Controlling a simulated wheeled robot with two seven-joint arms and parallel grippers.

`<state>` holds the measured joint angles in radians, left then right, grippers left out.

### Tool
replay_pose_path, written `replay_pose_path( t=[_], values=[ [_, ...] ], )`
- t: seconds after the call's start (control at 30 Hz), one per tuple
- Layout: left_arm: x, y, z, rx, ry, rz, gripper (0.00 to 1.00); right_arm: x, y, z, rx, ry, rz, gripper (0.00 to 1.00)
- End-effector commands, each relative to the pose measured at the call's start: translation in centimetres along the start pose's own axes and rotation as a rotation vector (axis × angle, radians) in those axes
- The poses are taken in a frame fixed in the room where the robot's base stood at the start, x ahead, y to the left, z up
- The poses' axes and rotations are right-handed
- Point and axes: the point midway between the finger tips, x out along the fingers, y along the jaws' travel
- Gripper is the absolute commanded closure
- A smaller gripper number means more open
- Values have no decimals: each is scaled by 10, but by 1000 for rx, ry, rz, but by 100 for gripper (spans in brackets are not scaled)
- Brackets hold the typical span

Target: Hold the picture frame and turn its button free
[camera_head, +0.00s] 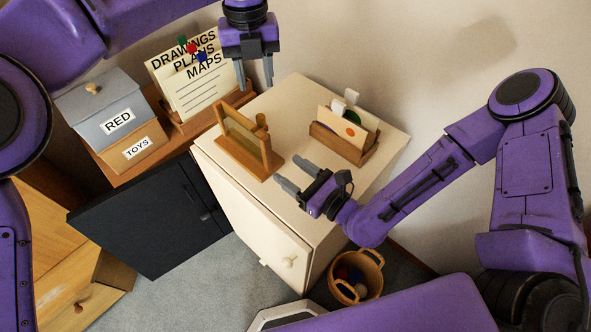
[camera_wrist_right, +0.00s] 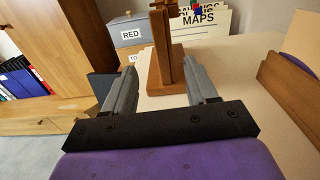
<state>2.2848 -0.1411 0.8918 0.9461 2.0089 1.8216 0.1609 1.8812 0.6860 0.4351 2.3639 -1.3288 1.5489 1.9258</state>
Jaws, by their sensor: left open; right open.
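The wooden picture frame (camera_head: 266,155) stands upright on its base on the cream cabinet top. A small wooden piece, apparently its button (camera_head: 261,119), shows near the frame's top. In the right wrist view the frame (camera_wrist_right: 159,62) appears nearly edge-on, straight ahead between the fingers, with its top cut off. My left gripper (camera_head: 255,86) is open and empty, pointing down above and behind the frame. My right gripper (camera_head: 291,172) is open and empty, to the right of the frame, its fingers aimed at it. Neither gripper visibly touches the frame.
A wooden letter holder (camera_head: 342,144) with cards stands on the right of the cabinet top (camera_head: 297,95). Behind at left are a papers rack (camera_head: 190,85), a grey RED box (camera_head: 103,105) and a TOYS box (camera_head: 135,149). A basket (camera_head: 358,277) stands on the floor.

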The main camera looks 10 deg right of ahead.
Motion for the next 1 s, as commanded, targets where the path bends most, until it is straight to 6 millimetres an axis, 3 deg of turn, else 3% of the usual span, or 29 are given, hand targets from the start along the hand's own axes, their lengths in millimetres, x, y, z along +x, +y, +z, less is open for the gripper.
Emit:
replay_pose_path(
  t=[0.17, 0.4, 0.6, 0.93, 0.97, 1.0],
  values=[
    [0, 0, 0, 0, 0, 0, 57, 16, -6, 1, 28, -11, -17, 43],
    [0, 0, 0, 0, 0, 0, 57, 68, -6, 1, 24, -10, -14, 43],
    [0, 0, 0, 0, 0, 0, 57, 97, -6, 1, 26, -7, -16, 43],
    [0, 0, 0, 0, 0, 0, 57, 105, -6, 1, 27, -7, -15, 43],
    [0, 0, 0, 0, 0, 0, 57, 105, -6, 1, 27, -7, -16, 46],
    [0, 0, 0, 0, 0, 0, 57, 105, -6, 1, 27, -7, -16, 59]
  ],
)
